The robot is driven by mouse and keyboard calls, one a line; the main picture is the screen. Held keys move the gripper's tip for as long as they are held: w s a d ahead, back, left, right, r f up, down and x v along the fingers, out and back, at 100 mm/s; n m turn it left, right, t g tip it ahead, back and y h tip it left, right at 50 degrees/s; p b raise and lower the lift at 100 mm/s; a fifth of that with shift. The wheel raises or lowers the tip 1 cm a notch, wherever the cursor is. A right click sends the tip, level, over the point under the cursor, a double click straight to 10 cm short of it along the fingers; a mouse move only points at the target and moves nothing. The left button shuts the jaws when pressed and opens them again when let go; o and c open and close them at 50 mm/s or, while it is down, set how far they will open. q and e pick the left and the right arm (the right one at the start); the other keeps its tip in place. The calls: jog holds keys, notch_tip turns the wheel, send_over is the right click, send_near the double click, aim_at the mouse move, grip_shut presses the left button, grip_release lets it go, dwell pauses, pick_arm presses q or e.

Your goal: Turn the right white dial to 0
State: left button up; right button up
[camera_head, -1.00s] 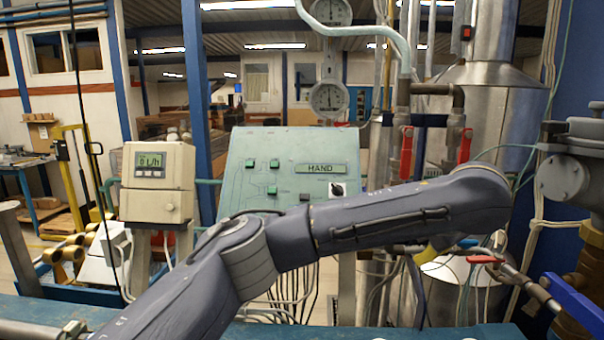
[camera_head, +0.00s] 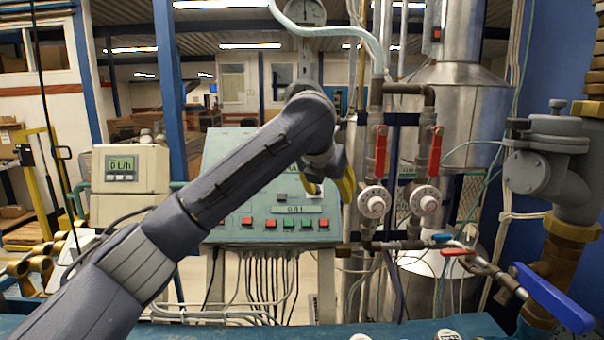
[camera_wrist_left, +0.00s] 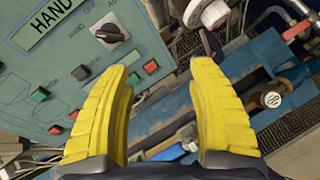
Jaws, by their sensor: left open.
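Two white dials stand side by side below red-handled valves in the head view. The right white dial (camera_head: 425,200) is clear of my arm, with dark markings too small to read. The left white dial (camera_head: 373,201) is just left of it. My left gripper (camera_head: 331,186), with yellow fingers, is left of both dials, in front of the control panel's right side. In the left wrist view my left gripper (camera_wrist_left: 158,78) is open and empty. A white dial (camera_wrist_left: 208,12) shows partly at that view's top edge; I cannot tell which one. My right gripper is out of view.
The green control panel (camera_head: 222,160) has coloured buttons and a black rotary switch (camera_wrist_left: 110,33). Red valve handles (camera_head: 434,151) hang above the dials. A blue-handled lever (camera_head: 552,298) and a red-handled tap (camera_head: 458,252) sit lower right. Pipes and cables surround the dials.

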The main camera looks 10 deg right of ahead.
pick_arm(q)
jog(key=w+a+r+n+h, duration=0.1)
jog(key=w+a+r+n, duration=0.1)
jog(key=w+a+n, duration=0.2)
jog(key=shift+w+a+r+t, duration=0.3)
jog(key=shift+w+r+t, duration=0.1)
jog(key=shift+w, duration=0.05)
